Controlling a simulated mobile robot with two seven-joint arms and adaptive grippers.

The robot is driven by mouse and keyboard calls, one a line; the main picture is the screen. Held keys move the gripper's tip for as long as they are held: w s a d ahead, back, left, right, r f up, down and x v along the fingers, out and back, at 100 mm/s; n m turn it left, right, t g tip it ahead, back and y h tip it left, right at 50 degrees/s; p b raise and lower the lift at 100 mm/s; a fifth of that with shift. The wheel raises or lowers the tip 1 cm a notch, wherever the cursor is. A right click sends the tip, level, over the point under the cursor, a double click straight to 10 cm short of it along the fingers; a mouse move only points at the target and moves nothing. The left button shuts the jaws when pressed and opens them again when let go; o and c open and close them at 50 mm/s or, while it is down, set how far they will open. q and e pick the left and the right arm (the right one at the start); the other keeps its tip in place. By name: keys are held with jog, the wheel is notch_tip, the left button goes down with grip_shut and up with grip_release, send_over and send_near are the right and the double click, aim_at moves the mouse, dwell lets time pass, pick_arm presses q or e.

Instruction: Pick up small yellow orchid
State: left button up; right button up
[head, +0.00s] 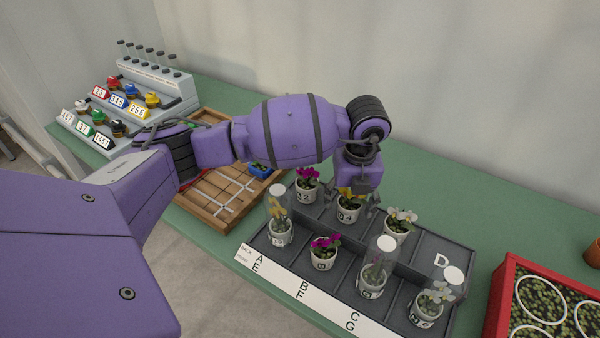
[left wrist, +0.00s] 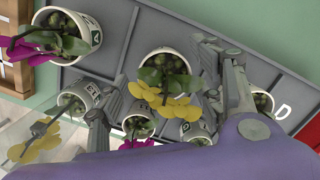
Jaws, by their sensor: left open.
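A small yellow orchid in a white pot (head: 347,213) stands in the back row of the dark divided tray (head: 395,262), partly hidden under my left gripper (head: 353,208). In the left wrist view its yellow flowers (left wrist: 170,97) and white pot (left wrist: 167,65) show between the two fingers. My left gripper is open and pointed down, with one finger on each side of the pot; I cannot tell whether they touch it. Another yellow orchid (head: 278,212) stands at the tray's front left inside a clear cover. My right gripper is not in view.
Magenta orchids (head: 307,184) and (head: 324,252) and a white orchid (head: 400,222) stand close by. Clear covers stand over front-row plants on the right. A red planter (head: 497,302) is at right, a wooden tray (head: 205,215) at left. The back of the green table (head: 440,180) is clear.

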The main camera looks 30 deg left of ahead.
pick_arm(q)
notch_tip(320, 180, down, 2)
jog(key=shift+w+f, duration=0.1)
jog(key=shift+w, duration=0.05)
jog(key=c, duration=1.3)
jog(key=shift+r, duration=0.2)
